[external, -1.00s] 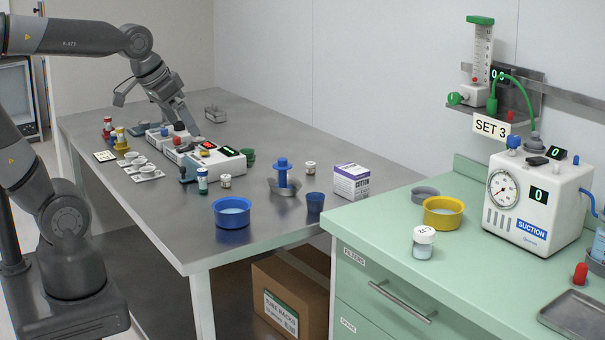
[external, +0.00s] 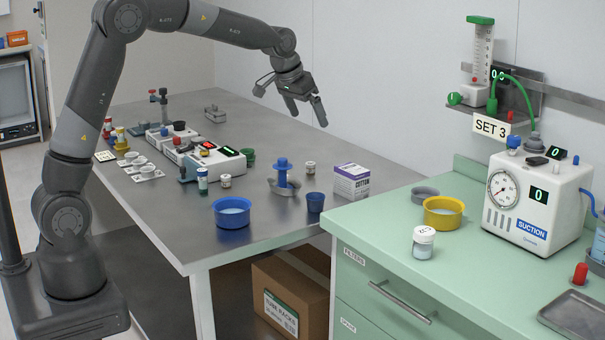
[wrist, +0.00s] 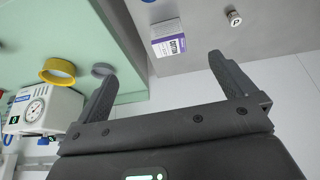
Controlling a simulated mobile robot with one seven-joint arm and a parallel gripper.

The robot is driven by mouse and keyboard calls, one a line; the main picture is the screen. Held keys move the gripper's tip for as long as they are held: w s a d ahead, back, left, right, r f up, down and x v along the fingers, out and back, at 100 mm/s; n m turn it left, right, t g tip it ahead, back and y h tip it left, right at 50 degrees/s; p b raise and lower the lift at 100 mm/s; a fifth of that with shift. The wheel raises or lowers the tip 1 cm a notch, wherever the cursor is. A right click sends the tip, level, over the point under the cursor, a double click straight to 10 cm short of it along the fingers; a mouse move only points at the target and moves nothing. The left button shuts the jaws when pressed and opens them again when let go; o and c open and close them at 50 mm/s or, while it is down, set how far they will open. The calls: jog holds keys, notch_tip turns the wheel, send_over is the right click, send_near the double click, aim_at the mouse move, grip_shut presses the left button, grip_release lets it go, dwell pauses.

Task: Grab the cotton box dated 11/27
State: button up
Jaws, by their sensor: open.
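A white and purple cotton box (external: 351,182) stands upright at the right end of the grey table, near the wall. Its date is too small to read. The box also shows in the wrist view (wrist: 168,38), beyond and between my fingers. My gripper (external: 305,110) is open and empty, in the air above the table's far side, up and to the left of the box. In the wrist view its two fingers (wrist: 160,85) are spread wide, with nothing between them.
The wall rises behind.

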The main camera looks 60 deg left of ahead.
send_over(348, 169)
jog(key=s, duration=0.3)
notch_tip(348, 169, down, 13)
jog(key=x, duration=0.6)
jog(key=shift+w+a, duration=0.1)
jog(key=shift+w, duration=0.1)
jog(key=shift+s+x, duration=0.15)
jog(key=shift+x, duration=1.15)
jog(key=shift+s+x, duration=0.15)
jog(key=shift+x, duration=1.15)
jog(key=shift+f, duration=0.1)
jog(key=shift+c, duration=0.4)
jog(key=c, duration=0.8)
jog(key=shift+c, duration=0.2)
